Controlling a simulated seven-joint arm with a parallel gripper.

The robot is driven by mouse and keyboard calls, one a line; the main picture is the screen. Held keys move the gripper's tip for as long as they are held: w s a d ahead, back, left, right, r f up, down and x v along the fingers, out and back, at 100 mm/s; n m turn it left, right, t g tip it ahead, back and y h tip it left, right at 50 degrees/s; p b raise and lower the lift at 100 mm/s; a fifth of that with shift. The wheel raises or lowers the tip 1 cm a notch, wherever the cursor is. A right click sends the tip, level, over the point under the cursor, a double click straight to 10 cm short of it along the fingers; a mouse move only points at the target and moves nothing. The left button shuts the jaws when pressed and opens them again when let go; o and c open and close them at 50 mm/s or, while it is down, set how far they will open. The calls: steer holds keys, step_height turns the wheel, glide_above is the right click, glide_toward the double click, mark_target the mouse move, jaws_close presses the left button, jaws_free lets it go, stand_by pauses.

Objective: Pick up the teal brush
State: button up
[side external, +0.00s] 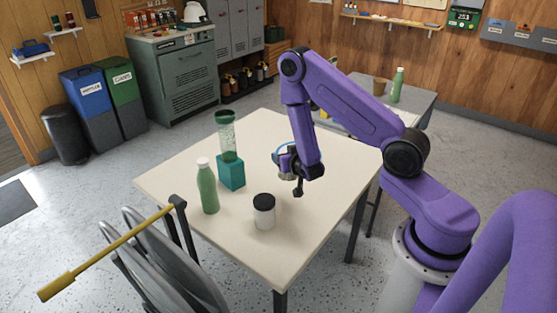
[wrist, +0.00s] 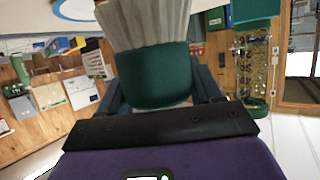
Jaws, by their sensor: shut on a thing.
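The teal brush has pale bristles and a dark teal body (wrist: 155,75). In the wrist view the body sits between the two dark fingers of my gripper (wrist: 160,92), with the bristles (wrist: 145,22) pointing away from the palm. In the side view my gripper (side external: 292,179) is over the right part of the cream table (side external: 320,205). A small pale part of the brush shows at its left, mostly hidden by my wrist. I cannot tell whether the brush touches the table.
On the table are a teal block (side external: 231,172), a green-speckled tumbler (side external: 227,136), a green bottle (side external: 208,190), a black-lidded white jar (side external: 264,212) and a blue-rimmed round item (side external: 279,149) behind my gripper. Grey chairs (side external: 160,265) and a yellow-handled tool (side external: 110,250) are in front.

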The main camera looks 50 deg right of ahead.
steer(key=s+a+r, duration=0.2)
steer(key=s+r, duration=0.1)
steer(key=s, duration=0.3)
steer(key=shift+s, duration=0.25)
stand_by(0.3)
